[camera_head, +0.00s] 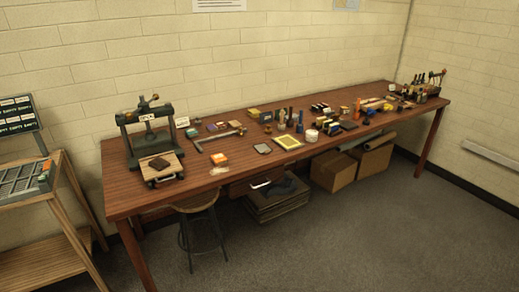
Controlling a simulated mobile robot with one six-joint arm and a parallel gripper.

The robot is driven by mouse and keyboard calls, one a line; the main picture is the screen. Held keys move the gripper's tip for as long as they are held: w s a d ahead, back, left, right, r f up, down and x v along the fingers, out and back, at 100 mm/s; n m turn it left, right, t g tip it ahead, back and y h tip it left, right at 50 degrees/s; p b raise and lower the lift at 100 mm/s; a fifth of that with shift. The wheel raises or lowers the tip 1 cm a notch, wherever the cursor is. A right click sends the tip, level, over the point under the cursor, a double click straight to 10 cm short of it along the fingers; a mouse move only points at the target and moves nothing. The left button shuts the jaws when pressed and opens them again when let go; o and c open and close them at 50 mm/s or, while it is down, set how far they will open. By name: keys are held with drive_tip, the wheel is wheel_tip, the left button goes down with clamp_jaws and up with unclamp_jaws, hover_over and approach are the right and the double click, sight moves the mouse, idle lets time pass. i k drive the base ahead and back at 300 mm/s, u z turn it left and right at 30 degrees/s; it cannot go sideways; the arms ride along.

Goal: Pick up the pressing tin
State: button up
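No thing on the long brown table (240,195) can be surely told as the pressing tin at this size. Small box-like or tin-like things include an orange-red one (219,158) right of the press, a yellow one (253,113) at the back and a white round pot (311,135) near the middle. My gripper is not in view.
Many small bottles and tools crowd the table's middle and right. A stool (198,201) stands under the front edge. A wooden rack (35,262) stands at left. Floor in front is clear.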

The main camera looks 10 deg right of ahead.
sight(262, 148)
drive_tip(key=i, duration=0.85)
drive_tip(key=u, duration=1.65)
drive_tip(key=k, duration=0.1)
drive_tip(key=z, duration=3)
drive_tip(key=i, duration=0.75)
drive_tip(key=z, duration=0.05)
